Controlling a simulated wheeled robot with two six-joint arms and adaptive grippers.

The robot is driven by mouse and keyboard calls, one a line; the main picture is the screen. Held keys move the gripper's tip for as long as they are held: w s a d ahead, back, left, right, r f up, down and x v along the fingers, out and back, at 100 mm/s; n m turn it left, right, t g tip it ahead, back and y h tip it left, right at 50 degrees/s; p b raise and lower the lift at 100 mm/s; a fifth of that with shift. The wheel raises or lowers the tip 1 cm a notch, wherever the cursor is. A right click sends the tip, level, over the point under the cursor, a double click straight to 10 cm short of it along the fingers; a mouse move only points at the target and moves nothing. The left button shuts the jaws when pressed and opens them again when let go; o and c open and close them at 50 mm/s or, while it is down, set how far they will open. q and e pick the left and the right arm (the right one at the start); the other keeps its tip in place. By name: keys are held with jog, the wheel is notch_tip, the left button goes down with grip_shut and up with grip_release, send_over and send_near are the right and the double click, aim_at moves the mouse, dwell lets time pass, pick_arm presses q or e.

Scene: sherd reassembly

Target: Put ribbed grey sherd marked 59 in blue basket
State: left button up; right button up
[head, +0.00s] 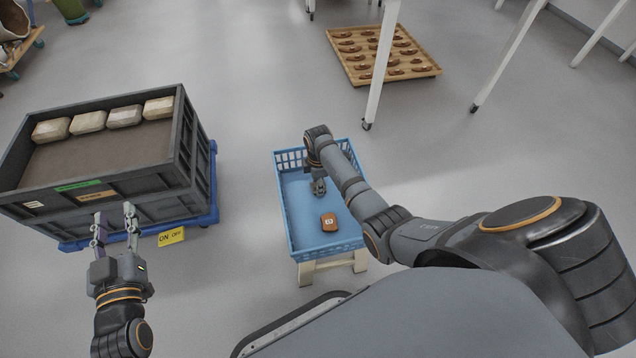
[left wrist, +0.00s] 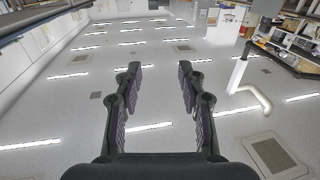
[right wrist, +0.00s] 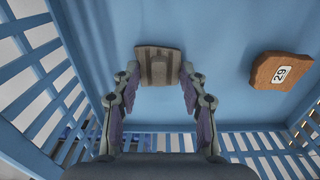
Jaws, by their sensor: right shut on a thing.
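The ribbed grey sherd (right wrist: 158,65) sits between the fingertips of my right gripper (right wrist: 158,82) in the right wrist view. No number shows on its visible face. My right gripper is shut on it inside the blue basket (head: 297,216), low over the basket floor; I cannot tell whether the sherd touches the floor. In the head view the right gripper (head: 318,187) shows small and mostly hides the sherd. My left gripper (head: 115,222) is open and empty in front of the dark crate; its spread fingers also show in the left wrist view (left wrist: 158,75).
An orange-brown sherd marked 29 (head: 330,222) lies on the basket floor near the front. The dark crate (head: 150,200) at left holds several pale blocks on a blue dolly. A wooden tray (head: 426,71) of brown sherds lies on the floor behind, near white table legs (head: 382,65).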

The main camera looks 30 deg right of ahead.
pick_arm(q)
jog(key=shift+r, duration=0.15)
pick_arm(e)
jog(key=shift+f, duration=0.1)
jog(key=o, duration=1.1)
jog(key=shift+r, duration=0.2)
pick_arm(q)
jog(key=s+f+g+p, duration=0.1)
jog(key=s+f+g, duration=0.2)
jog(key=f, duration=0.4)
jog(key=s+f+g+p, duration=0.1)
jog(key=s+f+g, duration=0.15)
jog(key=f, duration=0.35)
pick_arm(e)
notch_tip(320, 180, up, 3)
jog(key=shift+f, duration=0.15)
notch_tip(320, 180, up, 3)
jog(key=shift+r+p, duration=0.1)
jog(key=shift+p, duration=0.5)
pick_arm(q)
jog(key=s+f+g+p, duration=0.2)
jog(key=s+f+g, duration=0.5)
jog(key=s+g, duration=0.2)
jog(key=s, duration=0.2)
jog(key=shift+s+d+f+p, duration=0.25)
jog(key=shift+s+d+p, duration=0.05)
jog(key=shift+s+d, duration=0.1)
pick_arm(e)
notch_tip(320, 180, up, 6)
jog(key=shift+s, duration=0.1)
